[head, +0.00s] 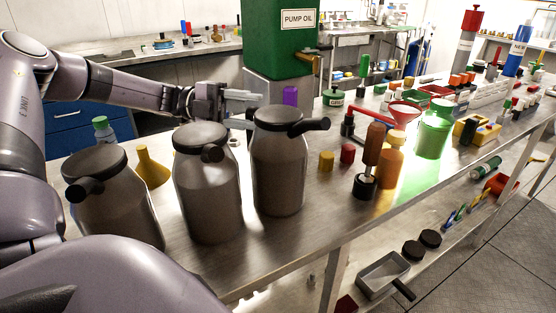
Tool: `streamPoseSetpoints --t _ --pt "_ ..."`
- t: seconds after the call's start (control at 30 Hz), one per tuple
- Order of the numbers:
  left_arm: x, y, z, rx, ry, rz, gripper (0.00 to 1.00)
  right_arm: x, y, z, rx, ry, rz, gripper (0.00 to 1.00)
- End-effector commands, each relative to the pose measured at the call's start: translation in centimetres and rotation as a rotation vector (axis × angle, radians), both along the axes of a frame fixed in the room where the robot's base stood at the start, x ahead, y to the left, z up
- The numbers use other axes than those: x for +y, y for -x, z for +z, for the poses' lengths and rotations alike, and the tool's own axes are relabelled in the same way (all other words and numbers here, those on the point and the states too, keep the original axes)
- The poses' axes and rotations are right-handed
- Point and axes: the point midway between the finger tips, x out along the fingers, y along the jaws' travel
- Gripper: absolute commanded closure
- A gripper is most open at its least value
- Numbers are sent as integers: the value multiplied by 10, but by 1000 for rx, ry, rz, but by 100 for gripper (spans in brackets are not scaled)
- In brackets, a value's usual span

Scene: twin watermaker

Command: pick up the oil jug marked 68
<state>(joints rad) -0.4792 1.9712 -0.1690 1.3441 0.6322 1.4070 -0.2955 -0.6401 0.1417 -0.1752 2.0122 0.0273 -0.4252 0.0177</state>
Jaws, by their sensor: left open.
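Three grey oil jugs with dark lids stand upright on the metal bench: a left jug (115,205), a middle jug (208,195) and a right jug (279,170). Each has a dark stub sticking out near its lid. I cannot read a number on any of them, so I cannot tell which is marked 68. My left gripper (242,104) is open and empty, behind the middle and right jugs at about lid height. It looks close to the right jug's lid, but the jug partly hides that area. My right gripper is not in view.
A yellow funnel (151,168) and a small green-capped bottle (104,130) stand behind the left jugs. A green pump oil tank (279,45) rises behind. Yellow (326,161) and red (348,153) blocks and an orange bottle (389,163) stand right of the jugs. The bench's front edge is close to the jugs.

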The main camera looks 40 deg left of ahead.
Motion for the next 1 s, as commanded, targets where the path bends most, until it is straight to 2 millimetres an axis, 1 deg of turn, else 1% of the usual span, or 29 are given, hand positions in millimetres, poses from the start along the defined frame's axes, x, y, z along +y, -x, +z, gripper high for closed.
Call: streamPoseSetpoints --t 0.13,0.17,0.2,0.27,0.3,1.0 --pt "0 0 0 -1 0 0 51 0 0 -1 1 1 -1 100" --pt "0 0 0 -1 0 0 55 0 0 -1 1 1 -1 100" --pt "0 0 0 -1 0 0 68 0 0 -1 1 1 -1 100" --pt "0 0 0 -1 0 0 87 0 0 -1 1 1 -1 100" --pt "0 0 0 -1 0 0 100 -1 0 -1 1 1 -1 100" --pt "1 0 0 -1 -1 1 100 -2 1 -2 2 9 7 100"
